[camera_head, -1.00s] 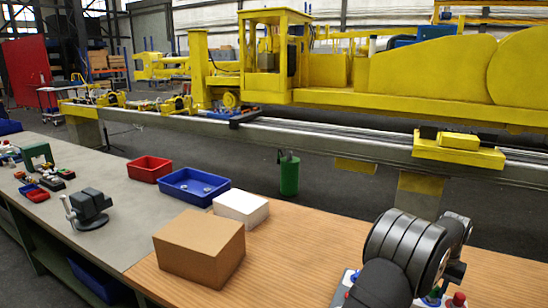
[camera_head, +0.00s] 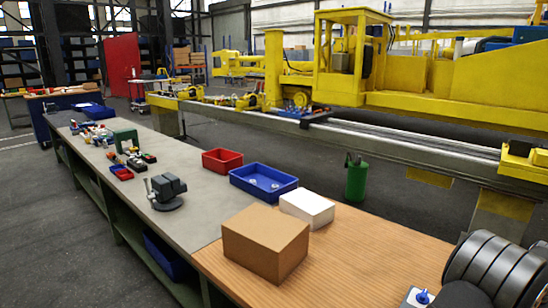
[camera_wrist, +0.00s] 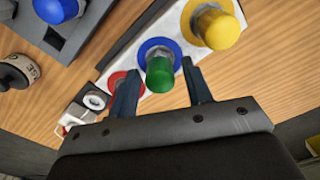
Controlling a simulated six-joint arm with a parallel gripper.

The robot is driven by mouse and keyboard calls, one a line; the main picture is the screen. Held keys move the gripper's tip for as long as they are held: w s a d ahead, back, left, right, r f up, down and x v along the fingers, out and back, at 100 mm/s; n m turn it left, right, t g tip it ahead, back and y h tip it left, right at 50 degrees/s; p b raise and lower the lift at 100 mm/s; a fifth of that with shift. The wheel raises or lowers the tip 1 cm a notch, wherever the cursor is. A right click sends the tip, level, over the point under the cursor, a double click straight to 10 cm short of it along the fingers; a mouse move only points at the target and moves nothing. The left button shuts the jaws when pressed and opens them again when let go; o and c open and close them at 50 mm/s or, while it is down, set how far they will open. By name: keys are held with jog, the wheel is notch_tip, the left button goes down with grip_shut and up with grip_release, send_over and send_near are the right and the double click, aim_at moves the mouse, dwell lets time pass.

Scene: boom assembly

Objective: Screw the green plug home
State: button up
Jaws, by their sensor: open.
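The green plug (camera_wrist: 160,76) shows in the wrist view, upper middle, at a blue ring on a white plate (camera_wrist: 184,47). A grey metal collar joins its green end; how deep it sits I cannot tell. My gripper (camera_wrist: 161,67) is open, with one finger on each side of the green plug in the picture. I cannot tell whether either finger touches it. The green plug is not visible in the head view, where my arm fills the lower right corner.
A yellow plug (camera_wrist: 216,28) stands close right of the green one. A blue plug (camera_wrist: 58,8) sits in a grey holder at upper left. A red ring (camera_wrist: 114,78) lies left of the green plug. A cardboard box (camera_head: 266,243) and white box (camera_head: 306,208) stand on the bench.

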jog(key=n, duration=1.1)
jog(key=shift+n, duration=0.3)
jog(key=shift+n, duration=1.2)
jog(key=n, duration=0.9)
jog(key=shift+n, duration=0.3)
